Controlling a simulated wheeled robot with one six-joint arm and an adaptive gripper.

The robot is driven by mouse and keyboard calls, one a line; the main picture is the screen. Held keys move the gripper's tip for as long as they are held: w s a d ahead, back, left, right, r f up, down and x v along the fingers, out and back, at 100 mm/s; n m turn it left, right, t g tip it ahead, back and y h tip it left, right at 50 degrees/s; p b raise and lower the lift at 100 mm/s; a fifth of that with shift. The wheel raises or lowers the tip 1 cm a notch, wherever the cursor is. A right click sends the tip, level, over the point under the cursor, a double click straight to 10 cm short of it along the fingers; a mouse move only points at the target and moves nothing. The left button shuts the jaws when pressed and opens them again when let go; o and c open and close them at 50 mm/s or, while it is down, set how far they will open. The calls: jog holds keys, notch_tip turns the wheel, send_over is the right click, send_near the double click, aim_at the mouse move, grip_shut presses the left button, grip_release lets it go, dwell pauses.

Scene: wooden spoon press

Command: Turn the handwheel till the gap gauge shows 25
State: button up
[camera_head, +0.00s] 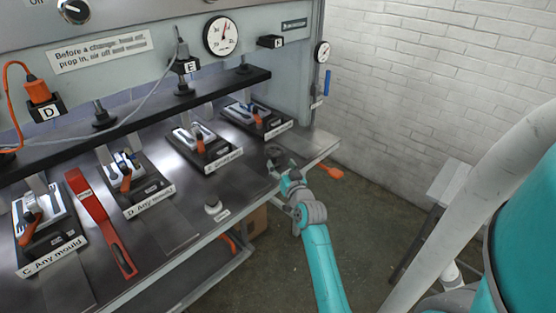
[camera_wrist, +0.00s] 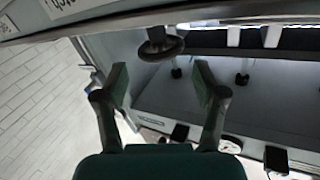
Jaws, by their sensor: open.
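A dark round handwheel (camera_wrist: 160,43) shows in the wrist view, beyond my fingertips and near the top of the picture. My gripper (camera_wrist: 160,82) is open, with nothing between its two fingers; the wheel appears apart from them. In the head view my gripper (camera_head: 281,166) is at the right front part of the bench, where it and the arm hide most of the wheel. A large white dial (camera_head: 220,35) is on the back panel, and a smaller dial (camera_head: 323,52) is at its right. Their figures are too small to read, and I cannot tell which is the gap gauge.
Several moulds, such as the D mould (camera_head: 133,185), stand along the steel bench (camera_head: 185,215). A long red tool (camera_head: 100,220) lies between two of them. An orange handle (camera_head: 331,171) sticks out at the bench's right edge.

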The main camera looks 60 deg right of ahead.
jog(key=v, duration=0.7)
jog(key=shift+s, duration=0.2)
jog(key=shift+a, duration=0.1)
